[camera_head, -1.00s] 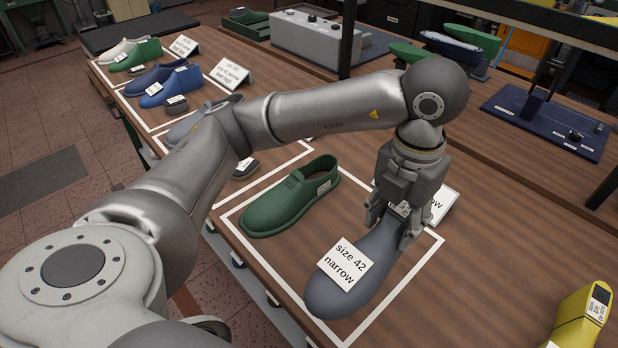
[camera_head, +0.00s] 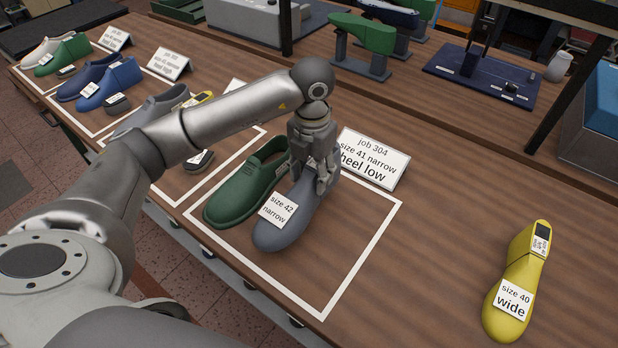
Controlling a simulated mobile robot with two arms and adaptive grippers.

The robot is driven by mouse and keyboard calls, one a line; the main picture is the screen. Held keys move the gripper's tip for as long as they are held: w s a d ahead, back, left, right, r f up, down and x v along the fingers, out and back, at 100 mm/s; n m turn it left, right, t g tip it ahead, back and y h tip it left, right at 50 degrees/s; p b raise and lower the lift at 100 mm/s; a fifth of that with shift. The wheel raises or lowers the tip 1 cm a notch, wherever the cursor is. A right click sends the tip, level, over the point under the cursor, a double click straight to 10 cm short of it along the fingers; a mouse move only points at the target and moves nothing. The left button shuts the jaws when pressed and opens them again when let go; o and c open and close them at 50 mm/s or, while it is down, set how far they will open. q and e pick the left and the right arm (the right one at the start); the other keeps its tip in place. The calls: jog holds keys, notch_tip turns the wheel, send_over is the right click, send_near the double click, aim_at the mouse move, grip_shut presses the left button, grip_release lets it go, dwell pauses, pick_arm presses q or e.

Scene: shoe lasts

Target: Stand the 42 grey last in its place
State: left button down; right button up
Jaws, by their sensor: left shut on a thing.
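The grey last (camera_head: 283,234) carries a white tag reading "size 42 narrow". My left gripper (camera_head: 314,180) points down and is shut on the heel end of this last, its fingers hiding part of it. The last is beside a green shoe (camera_head: 238,190), inside a white-outlined rectangle (camera_head: 348,275) on the wooden bench. In this view it meets or slightly overlaps the shoe's edge. I cannot tell whether its sole touches the bench. A card (camera_head: 373,160) behind the rectangle reads "job 304, size 41 narrow, heel low". My right gripper is not in view.
A yellow last (camera_head: 515,280) tagged "size 40 wide" stands at the right. Another grey last (camera_head: 150,112) and blue shoes (camera_head: 108,85) stand in outlined places at the left. The front right of the rectangle is bare. A dark post (camera_head: 286,25) rises at the back.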

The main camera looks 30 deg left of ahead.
aim_at(309, 182)
pick_arm(q)
jog(key=shift+w+a+f, duration=0.3)
jog(key=shift+a+f, duration=0.05)
jog(key=shift+f, duration=0.05)
jog(key=f+p, duration=0.2)
jog(key=f, duration=0.1)
jog(key=shift+w+a, duration=0.1)
jog(key=shift+a, duration=0.1)
jog(key=shift+f, duration=0.35)
jog(key=shift+f, duration=0.1)
jog(key=c, duration=0.7)
grip_release()
